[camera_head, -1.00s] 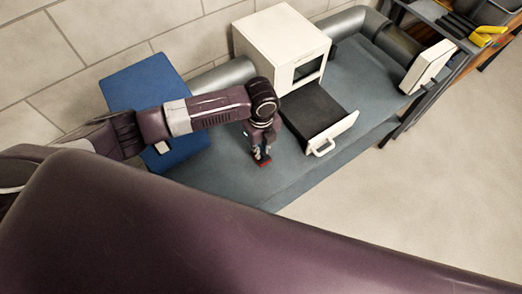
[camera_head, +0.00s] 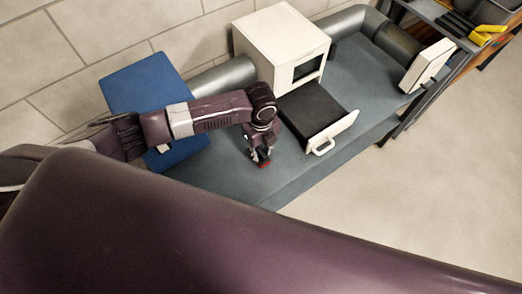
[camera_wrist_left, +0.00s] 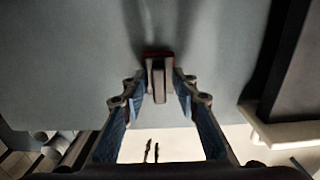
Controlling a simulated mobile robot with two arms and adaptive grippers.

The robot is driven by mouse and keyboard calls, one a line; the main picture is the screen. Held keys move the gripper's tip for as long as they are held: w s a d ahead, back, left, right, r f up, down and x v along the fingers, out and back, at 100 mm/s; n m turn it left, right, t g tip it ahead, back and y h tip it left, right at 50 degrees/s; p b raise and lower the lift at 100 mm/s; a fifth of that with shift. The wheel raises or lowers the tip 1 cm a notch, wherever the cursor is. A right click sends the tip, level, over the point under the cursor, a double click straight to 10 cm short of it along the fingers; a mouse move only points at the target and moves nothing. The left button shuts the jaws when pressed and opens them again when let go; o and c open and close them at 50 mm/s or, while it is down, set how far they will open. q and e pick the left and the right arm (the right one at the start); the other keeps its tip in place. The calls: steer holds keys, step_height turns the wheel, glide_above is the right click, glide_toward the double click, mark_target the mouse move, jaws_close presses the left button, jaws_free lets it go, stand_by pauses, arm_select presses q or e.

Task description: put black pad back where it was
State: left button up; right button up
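A small block (camera_wrist_left: 159,80), with a dark red part and a dark grey upright part, stands on the grey bench top; its red edge also shows in the head view (camera_head: 265,165). My left gripper (camera_head: 261,159) points down at it. In the left wrist view my fingertips (camera_wrist_left: 161,82) are spread, one on each side of the block; any contact is hard to make out. A flat black surface (camera_head: 310,107) fills the pulled-out drawer of the white box (camera_head: 280,42); I cannot tell whether it is a separate pad. My right gripper is not in view.
The white drawer front (camera_head: 337,133) with its handle stands close right of my left gripper. A blue panel (camera_head: 146,82) lies behind my left arm. Grey ducts (camera_head: 222,75) run along the wall. A white panel (camera_head: 428,66) stands at the bench's right end.

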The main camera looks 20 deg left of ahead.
mark_target(261, 151)
arm_select(q)
steer(key=shift+r, duration=0.15)
step_height(261, 151, up, 12)
steer(key=b, duration=0.1)
stand_by(0.6)
